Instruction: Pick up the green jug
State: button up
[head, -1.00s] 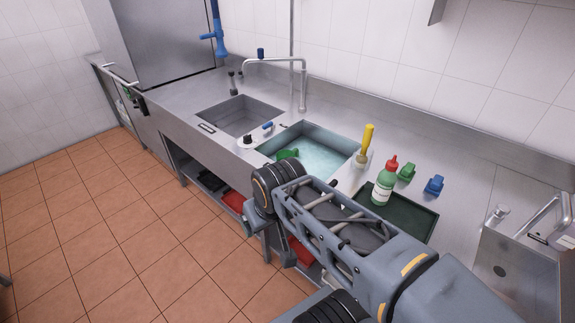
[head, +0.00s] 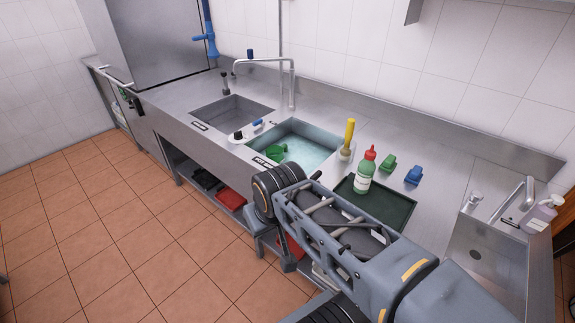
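A green object that looks like the jug (head: 277,152) is in the water-filled sink basin (head: 318,128), near its front left side. It looks tilted or lying in the water, and its lower part is hard to make out. My arm crosses the lower right of the head view, with its dark ringed joint in front of the counter's front edge, right of and below the green object. My gripper cannot be made out in this view.
An empty basin (head: 228,112) lies left of the water-filled one. A faucet (head: 291,85) rises behind them. A green-and-white bottle (head: 364,172) with a red cap stands on a dark tray (head: 398,212). A yellow-handled tool (head: 348,138), a small green item (head: 388,163) and a blue item (head: 413,174) are nearby.

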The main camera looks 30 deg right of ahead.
aim_at(279, 151)
jog(key=u, duration=0.25)
jog(key=i, duration=1.1)
jog(key=z, duration=0.65)
